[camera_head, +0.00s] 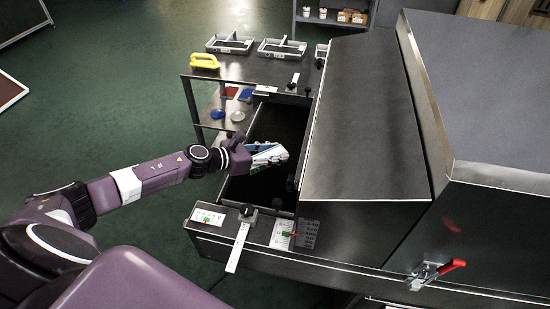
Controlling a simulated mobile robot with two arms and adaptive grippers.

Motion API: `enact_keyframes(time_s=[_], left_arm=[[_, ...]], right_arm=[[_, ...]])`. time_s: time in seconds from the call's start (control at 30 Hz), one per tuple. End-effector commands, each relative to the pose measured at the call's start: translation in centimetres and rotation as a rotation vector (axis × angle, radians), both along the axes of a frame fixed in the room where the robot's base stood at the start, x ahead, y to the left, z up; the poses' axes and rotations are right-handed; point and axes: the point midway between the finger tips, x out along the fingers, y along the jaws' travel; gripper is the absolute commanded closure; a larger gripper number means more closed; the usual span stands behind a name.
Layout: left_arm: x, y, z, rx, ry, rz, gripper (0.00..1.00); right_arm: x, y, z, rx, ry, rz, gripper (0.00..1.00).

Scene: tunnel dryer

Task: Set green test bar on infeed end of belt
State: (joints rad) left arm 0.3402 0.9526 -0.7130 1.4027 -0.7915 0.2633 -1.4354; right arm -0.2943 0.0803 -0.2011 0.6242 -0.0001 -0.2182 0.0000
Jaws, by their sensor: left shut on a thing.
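My left gripper (274,156) reaches in from the left over the open infeed end of the dryer. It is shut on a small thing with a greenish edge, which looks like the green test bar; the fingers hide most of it. The dark belt (282,122) lies in the opening below and around the gripper. I cannot tell whether the held thing touches the belt. My right gripper is not in view.
The dryer's sloped metal hood (365,115) borders the opening on the right. A front ledge carries a black knob (248,212) and label plates. A red-handled latch (452,265) is front right.

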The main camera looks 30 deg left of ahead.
Motion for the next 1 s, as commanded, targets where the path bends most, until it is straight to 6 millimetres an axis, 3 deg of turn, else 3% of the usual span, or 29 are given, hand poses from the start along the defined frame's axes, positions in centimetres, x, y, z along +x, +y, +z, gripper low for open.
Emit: enact_keyframes(time_s=[0.13,0.53,0.57,0.7,1.0], left_arm=[[0.1,0.0,-1.5,-0.001,-0.002,0.001,0.92],[0.0,0.0,-2.1,0.0,-0.001,0.0,0.92],[0.0,0.0,-1.9,0.0,-0.001,0.0,0.63],[0.0,0.0,-1.9,0.001,0.0,0.0,0.48],[0.0,0.0,-1.7,0.001,-0.001,0.001,0.48]], right_arm=[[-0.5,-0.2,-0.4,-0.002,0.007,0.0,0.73],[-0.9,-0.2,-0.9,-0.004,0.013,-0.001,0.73],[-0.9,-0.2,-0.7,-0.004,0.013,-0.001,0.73],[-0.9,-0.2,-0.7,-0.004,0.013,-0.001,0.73],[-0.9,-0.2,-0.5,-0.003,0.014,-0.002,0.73]])
